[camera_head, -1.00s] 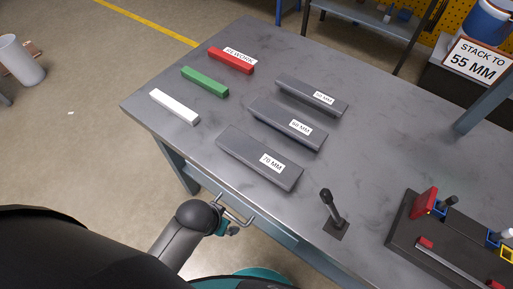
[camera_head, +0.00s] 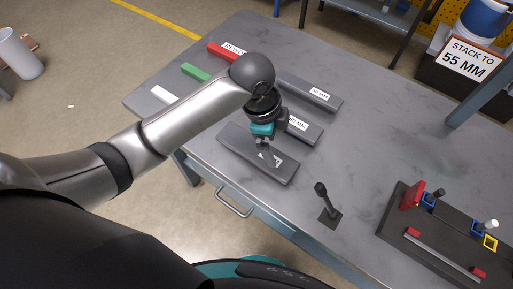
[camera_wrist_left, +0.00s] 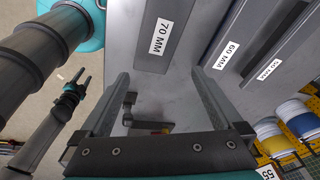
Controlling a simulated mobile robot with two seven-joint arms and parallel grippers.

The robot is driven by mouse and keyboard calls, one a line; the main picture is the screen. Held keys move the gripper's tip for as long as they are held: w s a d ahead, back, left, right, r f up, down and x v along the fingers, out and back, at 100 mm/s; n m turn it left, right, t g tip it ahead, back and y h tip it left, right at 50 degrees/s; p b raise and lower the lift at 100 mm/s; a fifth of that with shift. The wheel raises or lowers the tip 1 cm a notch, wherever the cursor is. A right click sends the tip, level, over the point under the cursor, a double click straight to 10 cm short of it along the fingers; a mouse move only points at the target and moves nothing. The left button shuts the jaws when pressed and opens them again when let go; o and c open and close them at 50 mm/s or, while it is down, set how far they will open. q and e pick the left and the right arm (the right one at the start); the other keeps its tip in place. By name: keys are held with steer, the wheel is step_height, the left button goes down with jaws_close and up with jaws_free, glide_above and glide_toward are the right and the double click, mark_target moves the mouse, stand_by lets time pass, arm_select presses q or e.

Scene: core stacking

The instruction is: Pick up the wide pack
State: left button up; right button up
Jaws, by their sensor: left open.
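The grey 70 MM pack (camera_head: 235,137) lies on the table, the nearest and broadest of three labelled grey packs. My left gripper (camera_head: 265,150) is over it and hides part of its label. In the left wrist view my left gripper (camera_wrist_left: 160,85) is open, with nothing between its fingers. The 70 MM pack (camera_wrist_left: 180,15) is just beyond the fingertips there, and I cannot tell the height gap. What looks like my right gripper (camera_wrist_left: 75,85) is small at the left of the wrist view; its jaws are unclear.
The 60 MM pack (camera_head: 312,134) and 50 MM pack (camera_head: 325,100) lie behind. Red (camera_head: 215,50), green (camera_head: 195,73) and white (camera_head: 163,95) bars are partly behind my arm. A black lever (camera_head: 325,200) stands to the right, before a dark fixture (camera_head: 400,235).

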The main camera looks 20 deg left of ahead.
arm_select(q)
steer(key=w+a+r+m+g+y, duration=0.1)
steer(key=w+a+r+m+y, duration=0.1)
steer(key=w+a+r+m, duration=0.25)
steer(key=b, duration=0.2)
glide_above(257, 149)
step_height(257, 149, down, 9)
steer(key=shift+w+a, duration=0.15)
steer(key=f, duration=0.5)
steer(key=shift+s+b, duration=0.2)
steer(key=shift+b, duration=0.1)
steer(key=shift+w+r, duration=0.1)
jaws_close()
